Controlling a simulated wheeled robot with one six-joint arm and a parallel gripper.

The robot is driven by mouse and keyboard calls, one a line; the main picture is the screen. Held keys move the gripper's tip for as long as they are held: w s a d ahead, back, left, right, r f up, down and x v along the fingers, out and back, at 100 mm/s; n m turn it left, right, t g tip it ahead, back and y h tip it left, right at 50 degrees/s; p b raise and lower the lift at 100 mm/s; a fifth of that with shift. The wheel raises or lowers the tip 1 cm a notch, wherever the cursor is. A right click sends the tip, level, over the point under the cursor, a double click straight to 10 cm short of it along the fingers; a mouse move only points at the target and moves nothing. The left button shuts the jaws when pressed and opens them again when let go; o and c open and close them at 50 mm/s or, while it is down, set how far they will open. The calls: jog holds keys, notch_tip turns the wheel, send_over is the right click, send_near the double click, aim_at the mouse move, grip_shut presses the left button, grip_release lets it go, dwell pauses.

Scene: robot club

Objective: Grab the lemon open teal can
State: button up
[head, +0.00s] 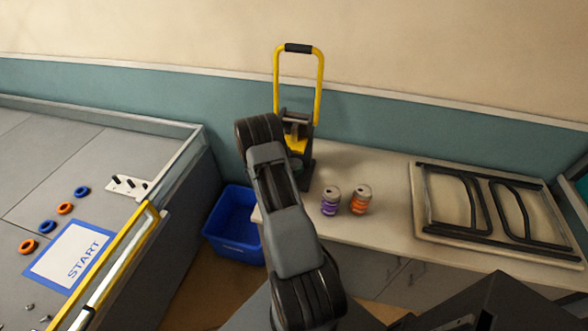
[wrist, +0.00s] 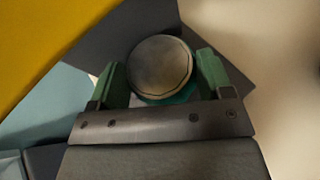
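A can with a round grey metal top (wrist: 160,68) and a strip of teal side showing below its rim lies between the two green fingers of my gripper (wrist: 162,80) in the wrist view. The fingers flank the can closely on its left and right; whether they touch it is unclear. In the head view my arm reaches to the crusher with the yellow handle (head: 320,85) at the back of the bench, and hides most of the gripper and the can. Any lemon marking is not visible.
A purple can (head: 330,201) and an orange can (head: 361,201) stand on the pale bench (head: 390,228) to the right of my arm. A black frame on a board (head: 480,215) lies farther right. A blue bin (head: 235,225) stands left, beside a grey-walled game field (head: 60,150).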

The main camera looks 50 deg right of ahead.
jog(key=c, duration=0.5)
jog(key=shift+r, duration=0.15)
jog(key=shift+c, duration=0.2)
